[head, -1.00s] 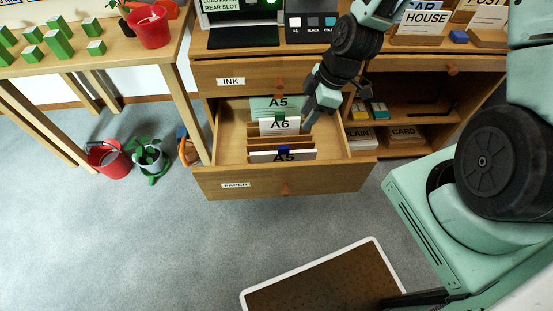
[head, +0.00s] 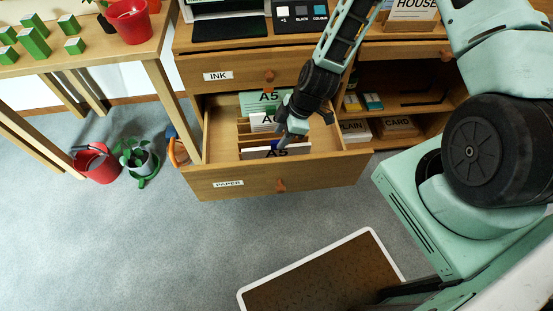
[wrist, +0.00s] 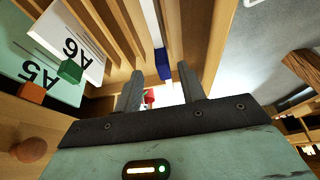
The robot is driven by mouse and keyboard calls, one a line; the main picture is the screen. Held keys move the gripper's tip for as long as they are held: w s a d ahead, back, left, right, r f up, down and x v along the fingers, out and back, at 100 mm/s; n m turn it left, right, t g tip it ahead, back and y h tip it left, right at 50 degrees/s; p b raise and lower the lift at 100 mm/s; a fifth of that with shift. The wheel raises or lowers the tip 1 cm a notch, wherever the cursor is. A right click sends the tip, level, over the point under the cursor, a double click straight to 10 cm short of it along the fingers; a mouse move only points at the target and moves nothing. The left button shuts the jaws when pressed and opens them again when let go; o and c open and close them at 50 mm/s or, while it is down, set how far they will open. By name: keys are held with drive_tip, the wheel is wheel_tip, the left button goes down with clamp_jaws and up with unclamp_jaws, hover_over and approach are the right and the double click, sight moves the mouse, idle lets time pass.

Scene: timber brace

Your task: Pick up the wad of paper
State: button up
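The open drawer labelled PAPER (head: 325,179) holds upright paper in wooden slots. At its front stands a white A5 wad (head: 258,153) with a blue tab, partly hidden by my gripper. An A6 wad (head: 258,124) and a green A5 wad (head: 256,101) stand behind it. My gripper (head: 284,141) is over the front slots. In the wrist view, my gripper's fingers (wrist: 158,82) are apart with nothing between the tips. The blue tab (wrist: 163,64) and the white wad's thin edge (wrist: 155,25) lie just ahead of them. I cannot tell whether they touch.
The closed INK drawer (head: 240,77) is above. Shelves with paper stacks (head: 397,126) are at right. A table with green blocks (head: 35,40) is at left, with a red bucket (head: 97,163) on the floor. A brown, white-rimmed mat (head: 320,275) lies in front.

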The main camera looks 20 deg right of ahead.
sight(277, 141)
drive_tip(key=x, duration=0.5)
drive_tip(key=shift+s+a+b, duration=0.1)
drive_tip(key=shift+a+b, duration=0.15)
drive_tip(key=shift+b, duration=0.05)
clamp_jaws()
